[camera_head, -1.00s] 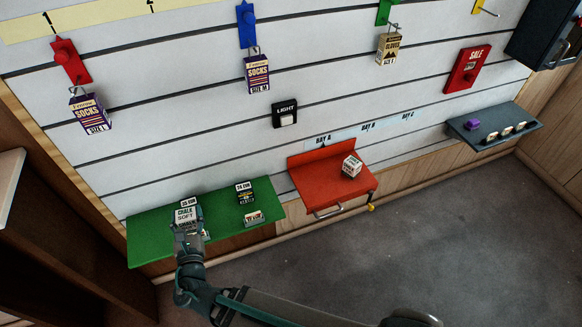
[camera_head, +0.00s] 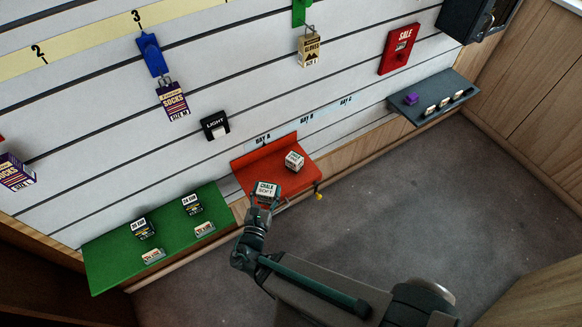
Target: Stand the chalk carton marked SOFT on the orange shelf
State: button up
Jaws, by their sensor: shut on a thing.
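The white chalk carton marked SOFT (camera_head: 267,188) is upright, or nearly so, over the front left part of the orange shelf (camera_head: 249,167). My gripper (camera_head: 263,204) is shut on it from the front; the fingers hide its lower part. I cannot tell whether the carton's base touches the shelf or is still a little above it. A smaller white box (camera_head: 294,161) stands on the same shelf, behind and to the right of the carton, apart from it.
The green shelf (camera_head: 105,262) at the left holds dark boxes (camera_head: 142,228) and small tags (camera_head: 205,229). A grey shelf (camera_head: 408,111) with a purple item (camera_head: 411,99) is farther right.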

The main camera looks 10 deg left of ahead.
jog(key=shift+w+d, duration=0.2)
jog(key=shift+d, duration=0.05)
jog(key=shift+w+f+b, duration=0.2)
jog(key=shift+b, duration=0.55)
jog(key=w+a+f+b, duration=0.1)
jog(key=w+f+b, duration=0.2)
jog(key=w+b, duration=0.1)
jog(key=w+a+f+b, duration=0.2)
jog(key=w+b, duration=0.2)
jog(key=b, duration=0.3)
jog(key=w+a+f+b, duration=0.2)
jog(key=w+f+b, duration=0.1)
jog(key=b, duration=0.3)
jog(key=shift+w+f, duration=0.35)
jog(key=shift+w, duration=0.1)
jog(key=shift+w+f, duration=0.15)
jog(key=shift+f, duration=1.6)
jog(key=shift+f, duration=0.1)
